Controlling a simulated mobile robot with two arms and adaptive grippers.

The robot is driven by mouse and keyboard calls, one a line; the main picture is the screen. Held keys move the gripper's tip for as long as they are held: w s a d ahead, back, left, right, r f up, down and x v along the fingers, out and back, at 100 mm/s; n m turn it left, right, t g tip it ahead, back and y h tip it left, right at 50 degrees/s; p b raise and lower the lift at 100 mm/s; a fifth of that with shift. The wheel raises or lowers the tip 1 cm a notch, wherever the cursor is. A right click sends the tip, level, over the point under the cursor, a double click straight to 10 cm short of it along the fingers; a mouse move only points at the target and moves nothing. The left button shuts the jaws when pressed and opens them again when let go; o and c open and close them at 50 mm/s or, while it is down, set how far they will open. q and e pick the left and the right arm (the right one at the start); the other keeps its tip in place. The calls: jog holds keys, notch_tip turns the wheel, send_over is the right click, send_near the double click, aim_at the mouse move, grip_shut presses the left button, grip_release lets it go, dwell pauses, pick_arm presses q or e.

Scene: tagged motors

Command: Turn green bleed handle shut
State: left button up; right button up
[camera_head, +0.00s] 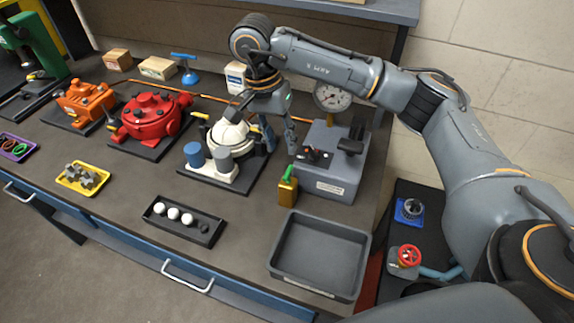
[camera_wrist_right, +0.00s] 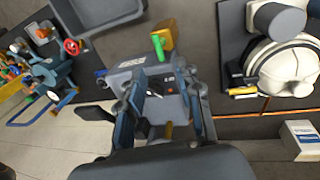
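The green bleed handle (camera_head: 288,173) stands up on a brass-coloured block (camera_head: 287,192) at the front left corner of a grey test box (camera_head: 330,186). In the right wrist view the green handle (camera_wrist_right: 157,46) shows just beyond the box, beside the brass block (camera_wrist_right: 167,34). My right gripper (camera_head: 281,147) is above and behind the handle, near the box's left side. It also shows in the right wrist view (camera_wrist_right: 164,88), its fingers apart with nothing held between them. It is not touching the green handle. My left gripper is not in view.
A pressure gauge (camera_head: 332,96) and black lever (camera_head: 352,142) stand by the box. A white and grey motor (camera_head: 232,135) is close on the left. An empty grey bin (camera_head: 318,255) lies in front, and a tray of white balls (camera_head: 184,220) is further left.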

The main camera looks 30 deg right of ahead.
aim_at(288, 170)
jog(key=f, duration=0.5)
jog(key=s+d+f+p, duration=0.1)
jog(key=f, duration=0.2)
jog(key=shift+s+d+f, duration=0.1)
grip_shut()
